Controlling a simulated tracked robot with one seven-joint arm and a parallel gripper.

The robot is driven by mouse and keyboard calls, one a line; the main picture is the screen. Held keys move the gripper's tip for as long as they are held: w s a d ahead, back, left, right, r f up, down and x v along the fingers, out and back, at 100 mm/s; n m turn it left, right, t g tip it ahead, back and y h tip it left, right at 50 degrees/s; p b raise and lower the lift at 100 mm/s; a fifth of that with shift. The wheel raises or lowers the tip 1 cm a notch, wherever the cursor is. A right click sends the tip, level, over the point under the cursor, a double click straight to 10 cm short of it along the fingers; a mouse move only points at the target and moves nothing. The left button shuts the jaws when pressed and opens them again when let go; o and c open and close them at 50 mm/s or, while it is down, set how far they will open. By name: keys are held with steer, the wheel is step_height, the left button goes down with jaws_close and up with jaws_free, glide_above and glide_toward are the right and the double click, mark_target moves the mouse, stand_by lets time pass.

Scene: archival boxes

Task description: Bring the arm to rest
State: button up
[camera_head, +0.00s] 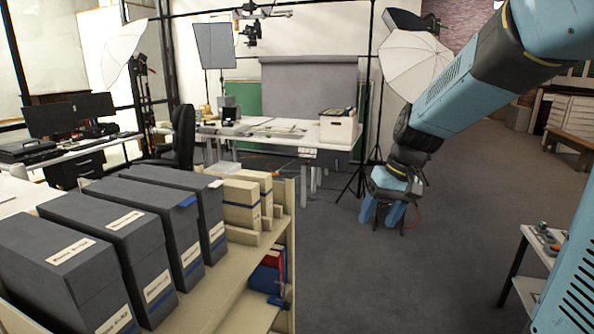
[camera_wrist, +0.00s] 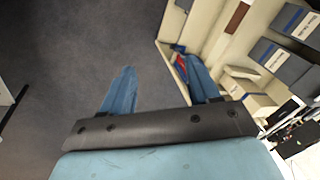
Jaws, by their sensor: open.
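My arm (camera_head: 470,85) comes in from the upper right in the head view, light blue and dark grey, bent downward. My gripper (camera_head: 382,218) hangs at its end, over the open grey floor, with its blue fingers pointing down. In the wrist view my gripper (camera_wrist: 158,72) shows two blue fingers spread apart with nothing between them. The right finger overlaps the shelf end in that picture; I cannot tell the distance between them.
Dark grey labelled archival boxes (camera_head: 132,232) stand in a row on a cream shelf (camera_head: 240,308) at left. Smaller cream boxes (camera_head: 240,203) stand behind them. A small side table (camera_head: 530,250) is at right. A photo table (camera_head: 275,145) and lights stand at the back. The middle floor is clear.

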steer(key=s+d+r+t+h, duration=0.1)
steer(key=s+d+r+t, duration=0.1)
steer(key=s, duration=0.6)
steer(key=s+d+r+m+t+h, duration=0.1)
steer(key=s+d+r+t+h, duration=0.1)
steer(key=s, duration=0.7)
step_height(320, 180, up, 3)
steer(key=shift+d+f, duration=0.15)
steer(key=shift+d, duration=0.35)
